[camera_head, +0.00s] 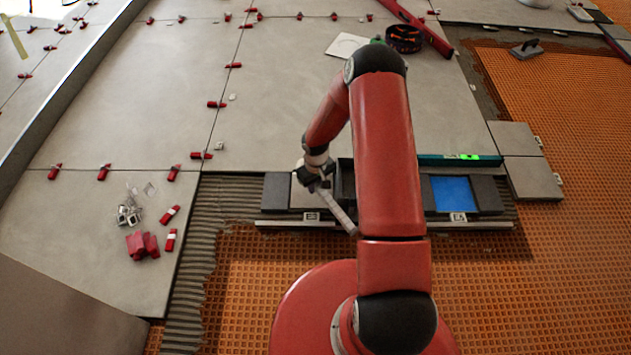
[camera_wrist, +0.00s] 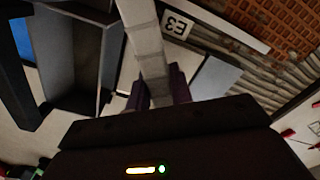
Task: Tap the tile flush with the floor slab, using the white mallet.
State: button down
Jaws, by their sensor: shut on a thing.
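My gripper (camera_head: 318,182) is shut on the pale handle of the white mallet (camera_head: 338,209), above the row of pieces at the slab's front edge. The handle slants down to the right and passes behind my arm. In the wrist view the mallet handle (camera_wrist: 151,45) runs from between my fingers (camera_wrist: 160,90) out of the top edge; I cannot see the head. A light tile (camera_head: 303,195) lies partly under my gripper, beside a dark grey block (camera_head: 276,191). Whether it is flush cannot be told. The floor slab (camera_head: 285,120) spreads behind it.
A dark open tray (camera_wrist: 75,55) is close to the mallet in the wrist view. A blue panel (camera_head: 452,193) and a teal level (camera_head: 475,160) lie right of my arm. Red wedges (camera_head: 142,244) and clips lie on the left slab. Orange matting (camera_head: 255,290) is bare in front.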

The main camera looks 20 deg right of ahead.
jog(key=b, duration=0.4)
send_over(316, 204)
notch_tip(316, 204, down, 6)
jog(key=shift+w+f, duration=0.1)
jog(key=shift+f, duration=0.15)
notch_tip(316, 204, up, 5)
jog(key=p, duration=0.3)
jog(key=shift+f, duration=0.3)
notch_tip(316, 204, down, 6)
jog(key=b, duration=0.5)
jog(key=shift+r+p, duration=0.45)
jog(key=shift+r, duration=0.05)
notch_tip(316, 204, up, 5)
jog(key=p, duration=0.3)
jog(key=shift+r, duration=0.1)
